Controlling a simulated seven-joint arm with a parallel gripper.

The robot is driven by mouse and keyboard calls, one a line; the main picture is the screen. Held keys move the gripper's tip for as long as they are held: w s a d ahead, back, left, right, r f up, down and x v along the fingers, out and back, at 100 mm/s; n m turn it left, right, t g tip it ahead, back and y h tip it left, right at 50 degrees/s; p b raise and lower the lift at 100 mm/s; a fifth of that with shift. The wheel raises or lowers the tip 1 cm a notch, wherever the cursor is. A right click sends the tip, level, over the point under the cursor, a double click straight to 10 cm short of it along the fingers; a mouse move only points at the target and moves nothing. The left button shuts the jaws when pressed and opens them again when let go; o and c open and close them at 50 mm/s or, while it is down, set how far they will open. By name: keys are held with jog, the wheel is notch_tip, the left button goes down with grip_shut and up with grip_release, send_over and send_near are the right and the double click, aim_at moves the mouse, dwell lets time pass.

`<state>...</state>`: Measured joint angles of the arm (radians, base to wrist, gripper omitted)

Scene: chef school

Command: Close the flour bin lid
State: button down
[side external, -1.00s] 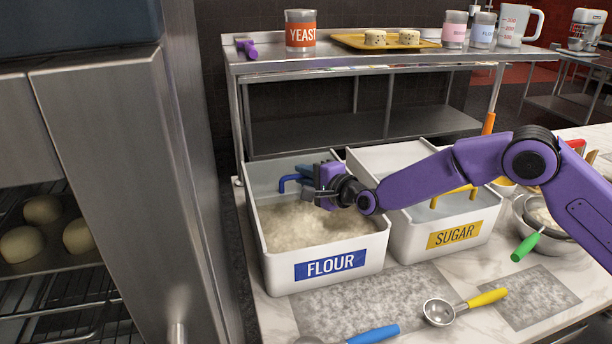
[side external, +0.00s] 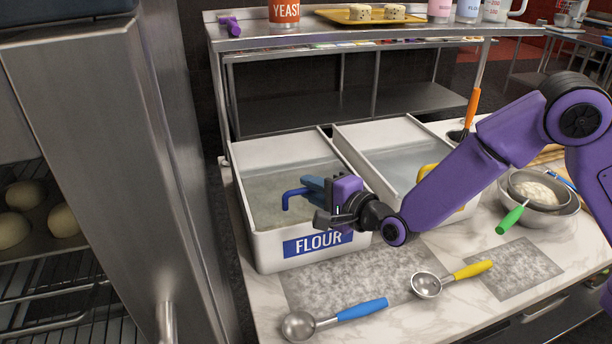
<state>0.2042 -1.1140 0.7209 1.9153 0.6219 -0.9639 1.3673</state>
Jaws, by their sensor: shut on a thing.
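The flour bin (side external: 262,238) is a white box with a blue FLOUR label, at the left of the counter. Its greyish see-through lid (side external: 268,183) lies over the flour, which shows dimly through it. The blue lid handle (side external: 291,195) is near the front of the bin. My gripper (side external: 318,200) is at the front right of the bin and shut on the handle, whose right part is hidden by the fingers. Whether the lid's front edge touches the bin's front rim is hard to tell.
The sugar bin (side external: 408,135) stands close at the right, partly behind my arm. Scoops with blue (side external: 362,310) and yellow (side external: 473,269) handles lie in front. Bowls (side external: 545,192) stand at the right. A steel shelf (side external: 400,32) is behind, an oven (side external: 110,150) at the left.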

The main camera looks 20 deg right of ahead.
jog(key=shift+s, duration=0.7)
jog(key=c, duration=1.4)
grip_release()
jog(key=shift+s, duration=0.1)
jog(key=v, duration=1.7)
jog(key=shift+s+d+r, duration=0.1)
jog(key=shift+s, duration=0.05)
